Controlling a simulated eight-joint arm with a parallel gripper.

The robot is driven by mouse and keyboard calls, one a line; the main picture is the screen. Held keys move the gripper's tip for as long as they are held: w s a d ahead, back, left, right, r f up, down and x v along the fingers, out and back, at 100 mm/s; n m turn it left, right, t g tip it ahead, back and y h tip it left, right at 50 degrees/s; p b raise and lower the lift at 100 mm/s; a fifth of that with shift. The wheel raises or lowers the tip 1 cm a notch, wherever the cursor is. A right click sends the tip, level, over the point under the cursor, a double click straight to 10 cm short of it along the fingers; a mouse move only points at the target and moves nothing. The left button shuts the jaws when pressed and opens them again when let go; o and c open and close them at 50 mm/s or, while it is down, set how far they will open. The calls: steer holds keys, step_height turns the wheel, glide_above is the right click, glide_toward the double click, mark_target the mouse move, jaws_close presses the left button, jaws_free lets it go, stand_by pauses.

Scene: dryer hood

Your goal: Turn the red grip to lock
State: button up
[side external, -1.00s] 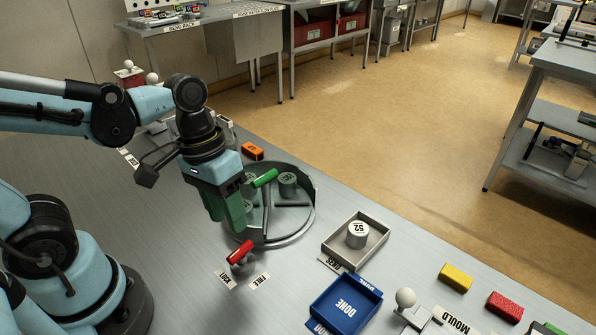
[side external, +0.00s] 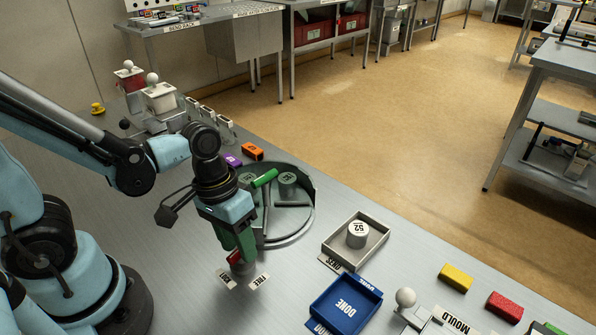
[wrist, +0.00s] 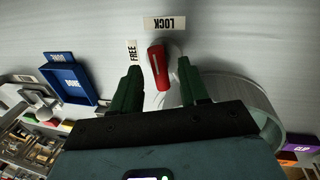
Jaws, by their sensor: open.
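The red grip (wrist: 158,68) sits between the two green fingers of my gripper (wrist: 163,73) in the wrist view, with a gap on each side. My gripper is open, with its fingers pointing down at the grip. In the side view my gripper (side external: 240,256) hides most of the red grip (side external: 235,258). The LOCK label (wrist: 165,22) lies beyond the grip's far end in the wrist view, and the FREE label (wrist: 132,52) lies to its left. In the side view the LOCK label (side external: 226,278) and FREE label (side external: 259,281) lie in front of the grip.
A round metal basin (side external: 307,222) with a green bar (side external: 264,178) and grey weights stands just behind my gripper. A grey tray (side external: 372,256) holding a weight and a blue DONE tray (side external: 345,304) stand to the right. Bare bench lies left of the labels.

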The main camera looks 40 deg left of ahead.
jaws_close()
steer(key=shift+m, duration=0.8)
jaws_free()
steer(key=shift+r, duration=0.15)
step_height(320, 180, up, 12)
steer(key=a, duration=0.2)
steer(key=shift+a+f, duration=0.2)
stand_by(0.5)
steer(key=shift+w+f, duration=0.1)
